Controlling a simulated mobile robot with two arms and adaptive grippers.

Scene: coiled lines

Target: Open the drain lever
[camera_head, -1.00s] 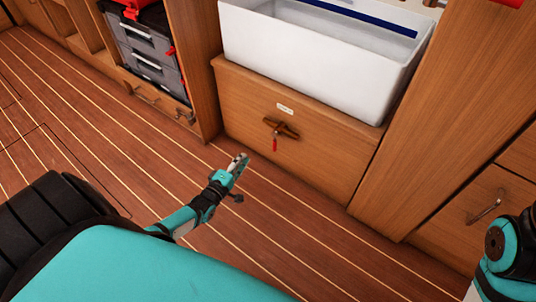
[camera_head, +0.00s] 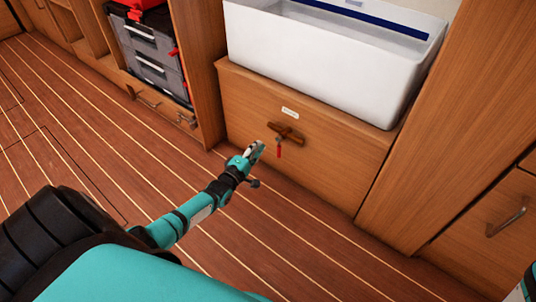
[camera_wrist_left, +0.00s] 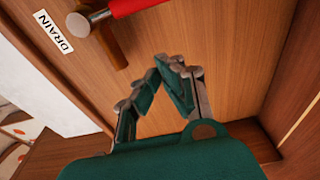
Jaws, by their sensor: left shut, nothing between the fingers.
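The drain lever has a red handle (camera_head: 279,151) that hangs down from a brown fitting (camera_head: 287,131) on the wooden cabinet front. A white label (camera_head: 290,113) sits above it; in the left wrist view the label (camera_wrist_left: 53,31) reads DRAIN. The red handle (camera_wrist_left: 135,6) and its round metal pivot (camera_wrist_left: 79,25) show at the top there, cut off by the frame edge. My left gripper (camera_head: 256,147) is shut and empty, just left of the handle and apart from it. Its fingertips (camera_wrist_left: 170,62) meet in front of bare wood. My right gripper is not in view.
A white basin (camera_head: 320,60) stands on top of the cabinet (camera_head: 310,170). Grey stacked cases (camera_head: 155,60) fill a shelf at the left. A drawer with a metal handle (camera_head: 508,217) is at the right. The striped wooden floor (camera_head: 100,130) is open in front.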

